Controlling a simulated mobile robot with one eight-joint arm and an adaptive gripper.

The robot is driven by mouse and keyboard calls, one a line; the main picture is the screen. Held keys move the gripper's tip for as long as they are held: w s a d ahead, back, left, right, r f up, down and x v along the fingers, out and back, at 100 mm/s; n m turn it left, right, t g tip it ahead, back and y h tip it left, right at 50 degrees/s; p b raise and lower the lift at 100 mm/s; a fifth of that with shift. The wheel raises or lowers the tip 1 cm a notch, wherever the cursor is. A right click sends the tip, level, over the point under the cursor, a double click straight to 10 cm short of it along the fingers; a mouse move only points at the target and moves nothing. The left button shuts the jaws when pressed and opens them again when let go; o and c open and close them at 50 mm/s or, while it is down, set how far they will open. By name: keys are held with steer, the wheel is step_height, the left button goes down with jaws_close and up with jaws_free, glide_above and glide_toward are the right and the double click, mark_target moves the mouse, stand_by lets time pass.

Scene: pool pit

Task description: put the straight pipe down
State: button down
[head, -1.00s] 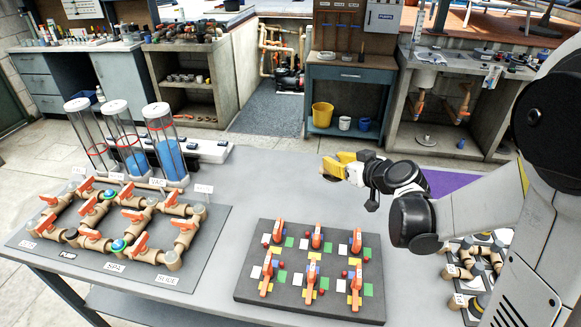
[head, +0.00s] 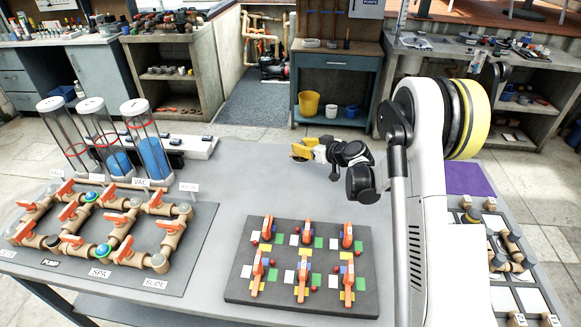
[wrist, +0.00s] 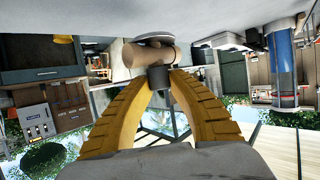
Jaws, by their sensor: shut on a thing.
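My gripper (head: 299,153) has yellow fingers and hangs over the far middle part of the grey table. In the wrist view its fingertips (wrist: 165,78) are closed around a dark grey stub. The stub belongs to a tan pipe piece (wrist: 143,54) with a grey round part beside it. I cannot tell whether this piece is a plain straight pipe. In the head view the held piece is tiny and mostly hidden by the fingers. The wrist picture is upside down, with the tabletop (wrist: 90,12) across its top. I cannot tell the gap between piece and table.
A dark board (head: 300,293) with orange-handled pieces and coloured squares lies at the near middle. A valve-and-pipe panel (head: 95,250) and clear cylinders (head: 150,143) stand left. A tray (head: 507,265) with pipe fittings lies right, beside a purple mat (head: 465,179). Bare tabletop (head: 240,190) lies between.

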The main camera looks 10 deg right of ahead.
steer(key=a+f, duration=0.2)
steer(key=a+b, duration=0.1)
steer(key=a, duration=0.1)
steer(key=shift+a+f, duration=0.1)
steer(key=shift+f, duration=0.3)
steer(key=shift+f+b, duration=0.65)
steer(key=shift+f, duration=1.15)
steer(key=shift+f, duration=0.1)
steer(key=shift+f, duration=0.15)
steer(key=c, duration=1.3)
jaws_free()
